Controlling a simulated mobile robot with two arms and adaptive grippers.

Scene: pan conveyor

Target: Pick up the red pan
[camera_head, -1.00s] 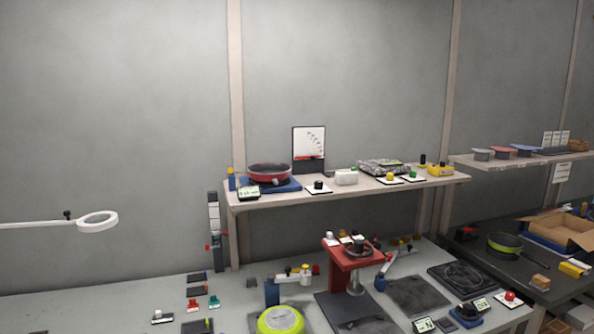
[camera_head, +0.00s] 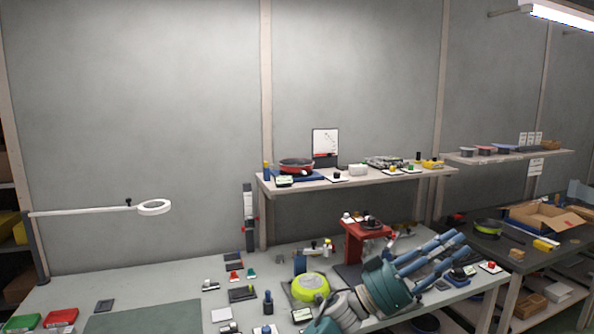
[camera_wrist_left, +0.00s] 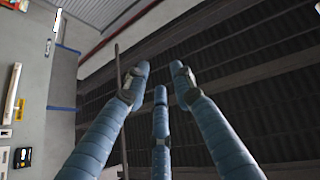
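The red pan (camera_head: 297,164) sits on a blue stand (camera_head: 313,175) at the left end of the raised shelf (camera_head: 350,182) in the head view. A small display stands in front of it. My left gripper (camera_head: 455,248) has blue fingers and teal housing. It is over the right part of the bench, below and to the right of the red pan, well apart from it. In the left wrist view its three fingers (camera_wrist_left: 160,76) are spread with nothing between them. The red pan does not show there. My right gripper is not in view.
A yellow-green pan (camera_head: 311,286) is on the bench (camera_head: 75,290) left of my left gripper. A red press-like device (camera_head: 366,230) stands behind the gripper. A ring lamp (camera_head: 154,207) reaches in from the left. The space above the shelf is clear.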

